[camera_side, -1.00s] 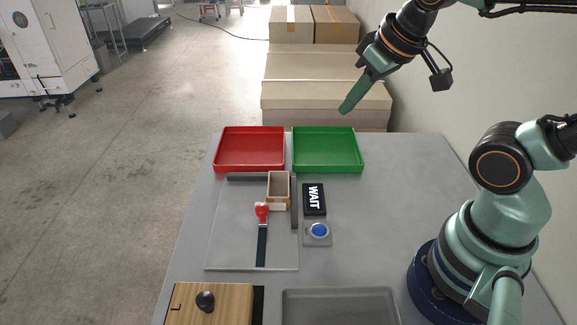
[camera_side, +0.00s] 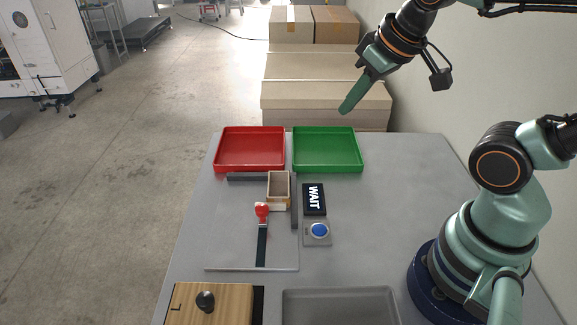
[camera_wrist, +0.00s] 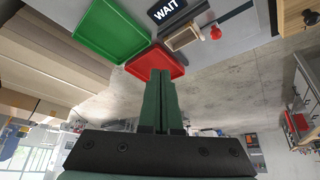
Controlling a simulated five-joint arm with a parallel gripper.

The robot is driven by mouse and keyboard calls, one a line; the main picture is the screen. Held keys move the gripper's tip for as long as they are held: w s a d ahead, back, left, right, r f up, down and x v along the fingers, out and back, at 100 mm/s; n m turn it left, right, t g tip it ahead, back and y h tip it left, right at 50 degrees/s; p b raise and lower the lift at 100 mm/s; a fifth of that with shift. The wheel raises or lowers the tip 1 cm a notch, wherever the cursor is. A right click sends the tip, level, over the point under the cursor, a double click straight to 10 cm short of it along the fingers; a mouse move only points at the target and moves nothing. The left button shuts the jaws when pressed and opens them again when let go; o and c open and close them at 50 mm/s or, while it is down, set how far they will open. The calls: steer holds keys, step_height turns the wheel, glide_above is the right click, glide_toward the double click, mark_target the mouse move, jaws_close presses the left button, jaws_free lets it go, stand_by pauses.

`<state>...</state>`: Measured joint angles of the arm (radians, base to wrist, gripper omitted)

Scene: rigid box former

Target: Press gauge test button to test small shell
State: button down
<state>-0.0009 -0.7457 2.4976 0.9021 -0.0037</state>
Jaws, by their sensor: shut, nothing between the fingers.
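The blue test button (camera_side: 319,230) sits on a small grey base on the table, just below a black sign (camera_side: 314,198) reading WAIT. A small open tan box (camera_side: 278,205), seemingly the small shell, stands in the corner of two dark rails, left of the sign. It also shows in the wrist view (camera_wrist: 184,39). A red clamp head (camera_side: 262,210) is beside the box at its lower left; whether they touch is unclear. My gripper (camera_side: 344,110) is shut and empty, high beyond the green tray, well away from the button. Its closed fingers (camera_wrist: 160,73) fill the wrist view's middle.
A red tray (camera_side: 250,170) and a green tray (camera_side: 328,170) stand at the table's far edge. A wooden block with a black knob (camera_side: 205,301) and a grey tray (camera_side: 340,292) are at the near edge. Cardboard boxes (camera_side: 325,98) stand behind the table.

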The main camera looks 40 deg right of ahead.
steer(key=n+g+h, duration=0.2)
steer(key=n+g, duration=1.1)
steer(key=n, duration=0.1)
glide_above(316, 228)
step_height(316, 228, down, 13)
steer(key=shift+f, duration=4.35)
steer(key=shift+d+f, duration=0.1)
steer(key=shift+f, duration=0.3)
